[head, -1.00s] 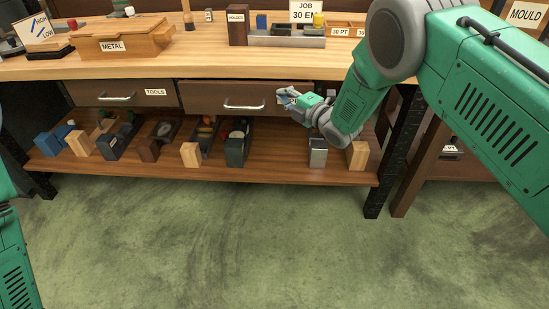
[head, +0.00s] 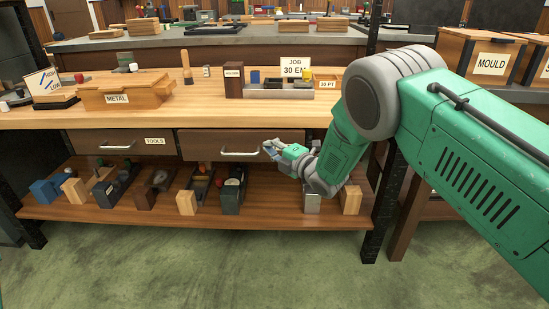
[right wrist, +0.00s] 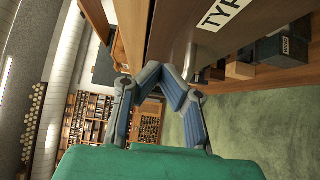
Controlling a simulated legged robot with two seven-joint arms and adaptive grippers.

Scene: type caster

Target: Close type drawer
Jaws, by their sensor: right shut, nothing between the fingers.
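The type drawer (head: 205,145) is the right one of two brown drawers under the bench top in the head view. Its front appears to stand slightly forward of the tools drawer beside it. It has a silver bar handle (head: 240,153). My right gripper (head: 270,149) is shut and empty at the right part of this front, to the right of the handle, and hides the label in the head view. In the right wrist view the shut fingertips (right wrist: 164,70) are close to the drawer front, whose label (right wrist: 222,12) partly shows; contact cannot be told. My left gripper is not in view.
The tools drawer (head: 110,142) is on the left. A lower shelf (head: 130,218) holds several dark boxes and wooden blocks. The bench top (head: 210,115) bears a METAL box (head: 125,92) and a type tray. A dark table leg (head: 378,210) stands right. The green floor is clear.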

